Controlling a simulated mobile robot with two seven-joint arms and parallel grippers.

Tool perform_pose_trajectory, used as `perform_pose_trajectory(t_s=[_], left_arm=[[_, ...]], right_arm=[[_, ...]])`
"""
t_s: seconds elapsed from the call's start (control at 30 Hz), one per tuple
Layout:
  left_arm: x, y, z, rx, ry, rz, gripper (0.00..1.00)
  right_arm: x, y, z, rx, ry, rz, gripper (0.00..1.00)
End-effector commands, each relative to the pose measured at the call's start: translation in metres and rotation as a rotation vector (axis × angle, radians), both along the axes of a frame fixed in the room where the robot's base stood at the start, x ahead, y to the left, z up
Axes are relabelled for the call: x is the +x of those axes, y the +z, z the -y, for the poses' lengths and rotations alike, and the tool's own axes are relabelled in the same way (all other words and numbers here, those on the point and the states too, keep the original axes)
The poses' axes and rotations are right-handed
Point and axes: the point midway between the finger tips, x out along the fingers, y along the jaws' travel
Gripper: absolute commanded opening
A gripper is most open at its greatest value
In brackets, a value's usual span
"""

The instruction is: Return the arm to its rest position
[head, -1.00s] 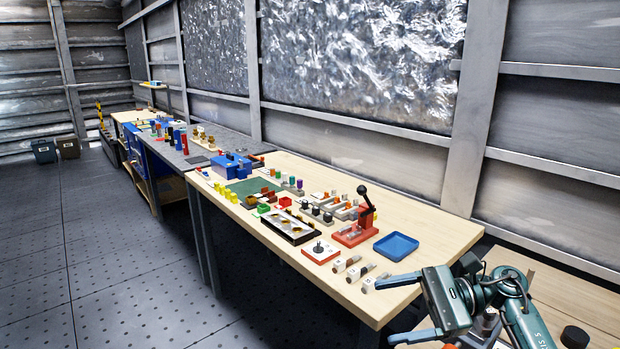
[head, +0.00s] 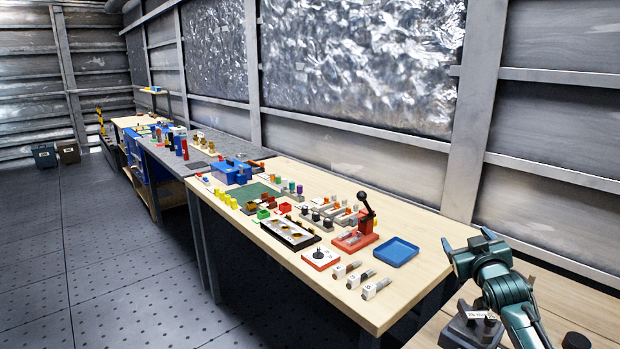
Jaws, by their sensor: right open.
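My right gripper (head: 468,243) is at the lower right of the head view, at the end of my teal arm. It is empty and open. Its two short-looking fingertips are apart and seem foreshortened, pointing up and away from the camera. It is beyond the right end of the light wooden workbench (head: 412,287) and shows above a lower wooden surface (head: 563,301). My left gripper is not in view.
A blue tray (head: 397,252) on the bench is nearest the gripper. A dark labelled block (head: 470,328) sits below my arm. The floor at left is clear.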

Motion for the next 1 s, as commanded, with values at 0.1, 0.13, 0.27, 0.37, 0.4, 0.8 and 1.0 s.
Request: perform_pose_trajectory(t_s=[0.1,0.13,0.27,0.37,0.4,0.8,1.0], left_arm=[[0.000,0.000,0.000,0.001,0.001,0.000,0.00],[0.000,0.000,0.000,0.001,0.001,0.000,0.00],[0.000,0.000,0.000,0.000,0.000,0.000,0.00],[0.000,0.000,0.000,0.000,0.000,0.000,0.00],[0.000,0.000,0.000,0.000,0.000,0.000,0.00],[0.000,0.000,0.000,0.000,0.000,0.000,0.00],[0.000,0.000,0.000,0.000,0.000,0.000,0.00]], right_arm=[[-0.023,-0.047,-0.024,0.020,0.037,-0.063,0.76],[-0.029,-0.058,-0.030,0.021,0.047,-0.076,0.76],[-0.063,-0.106,-0.057,0.032,0.091,-0.139,0.76],[-0.100,-0.147,-0.083,0.052,0.132,-0.200,0.76],[-0.118,-0.164,-0.094,0.062,0.149,-0.226,0.76],[-0.334,-0.262,-0.193,0.249,0.270,-0.493,0.76],[-0.389,-0.264,-0.212,0.311,0.279,-0.557,0.76]])
